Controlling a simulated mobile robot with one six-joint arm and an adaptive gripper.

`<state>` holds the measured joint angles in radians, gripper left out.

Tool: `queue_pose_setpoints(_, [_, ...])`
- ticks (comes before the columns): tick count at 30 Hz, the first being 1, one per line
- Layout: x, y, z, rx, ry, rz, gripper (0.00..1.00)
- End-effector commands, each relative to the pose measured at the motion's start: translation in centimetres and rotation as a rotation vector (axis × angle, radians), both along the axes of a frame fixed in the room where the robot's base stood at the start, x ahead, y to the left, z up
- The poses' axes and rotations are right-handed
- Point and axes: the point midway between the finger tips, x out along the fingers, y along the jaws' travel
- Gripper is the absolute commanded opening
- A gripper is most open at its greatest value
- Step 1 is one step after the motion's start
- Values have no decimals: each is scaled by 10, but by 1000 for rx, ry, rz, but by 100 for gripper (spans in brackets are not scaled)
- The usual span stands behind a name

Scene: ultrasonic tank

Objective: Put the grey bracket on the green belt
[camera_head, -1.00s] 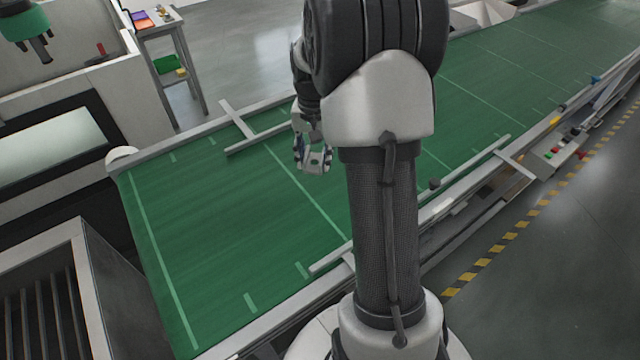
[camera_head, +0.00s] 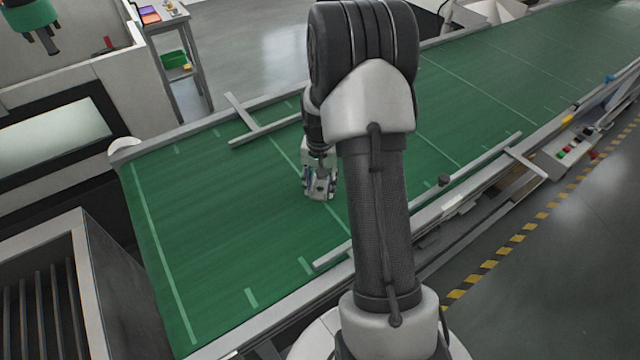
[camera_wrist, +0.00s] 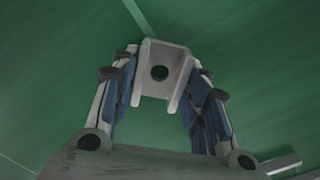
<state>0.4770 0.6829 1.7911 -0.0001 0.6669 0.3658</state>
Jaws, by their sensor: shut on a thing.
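The grey bracket (camera_wrist: 163,68) is a small channel-shaped piece with a round hole, held between the fingertips of my gripper (camera_wrist: 160,88) in the wrist view. My gripper (camera_head: 319,188) is shut on it, with a blue-padded finger on each side. In the head view the gripper is over the green belt (camera_head: 230,215), left of my arm. The bracket is hard to make out there. Green belt fills the wrist view behind the bracket. I cannot tell whether the bracket touches the belt or hangs just above it.
Grey guide rails (camera_head: 270,133) lie along the belt's far and near edges. A control panel with coloured buttons (camera_head: 571,150) stands at the right. A slatted grey bin (camera_head: 85,290) is at the lower left. The belt around my gripper looks clear.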

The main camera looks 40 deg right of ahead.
Motion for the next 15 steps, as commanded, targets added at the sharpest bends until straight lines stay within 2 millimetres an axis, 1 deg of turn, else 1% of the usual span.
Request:
queue_pose_setpoints(6, [0,0,-3,0,0,0,14])
queue_pose_setpoints(7, [0,0,-3,0,0,0,43])
queue_pose_setpoints(15, [0,0,-2,0,0,0,61])
